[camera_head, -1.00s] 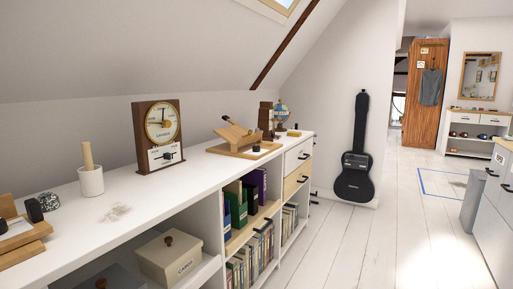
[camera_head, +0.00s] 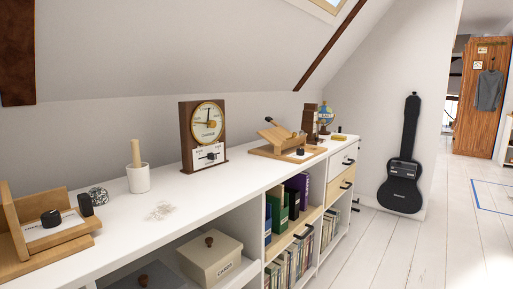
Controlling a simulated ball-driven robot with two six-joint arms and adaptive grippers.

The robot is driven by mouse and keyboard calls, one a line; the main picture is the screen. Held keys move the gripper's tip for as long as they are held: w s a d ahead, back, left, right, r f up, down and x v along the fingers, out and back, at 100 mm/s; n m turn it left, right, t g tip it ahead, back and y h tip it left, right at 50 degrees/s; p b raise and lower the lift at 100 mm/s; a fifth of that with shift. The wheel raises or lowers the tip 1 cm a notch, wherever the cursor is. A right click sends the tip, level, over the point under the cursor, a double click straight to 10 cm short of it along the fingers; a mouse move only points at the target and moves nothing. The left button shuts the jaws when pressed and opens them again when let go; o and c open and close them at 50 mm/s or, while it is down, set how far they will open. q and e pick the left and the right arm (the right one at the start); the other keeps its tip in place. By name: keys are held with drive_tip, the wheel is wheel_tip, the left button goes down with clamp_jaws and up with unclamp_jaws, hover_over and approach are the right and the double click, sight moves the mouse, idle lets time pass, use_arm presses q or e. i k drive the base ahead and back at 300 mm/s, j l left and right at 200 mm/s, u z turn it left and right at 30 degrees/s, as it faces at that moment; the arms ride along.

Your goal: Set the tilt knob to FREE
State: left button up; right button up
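Two wooden stands with black knobs are on the white shelf top. The near stand (camera_head: 28,250) is at the far left, with a black round knob (camera_head: 51,218) on a white label plate. The far stand (camera_head: 272,148) has a tilted wooden board and a small black knob (camera_head: 300,153) on a light plate at its front. The lettering by both knobs is too small to read, so I cannot tell which is the tilt knob or how it is set. Neither of my grippers shows in this view.
Between the stands are a brown dial clock (camera_head: 203,136) with a black switch, a white cup (camera_head: 139,178) with a wooden stick, a dark patterned ball (camera_head: 98,196) and a pale small pile (camera_head: 162,211). The sloped ceiling hangs over the shelf. The floor (camera_head: 375,255) at right is clear.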

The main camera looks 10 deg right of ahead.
sight(300, 152)
drive_tip(key=i+l+u, duration=0.45)
drive_tip(key=l, duration=0.15)
drive_tip(key=l+u, duration=0.25)
drive_tip(key=i+l+u, duration=0.25)
drive_tip(key=l, duration=0.15)
drive_tip(key=k, duration=0.1)
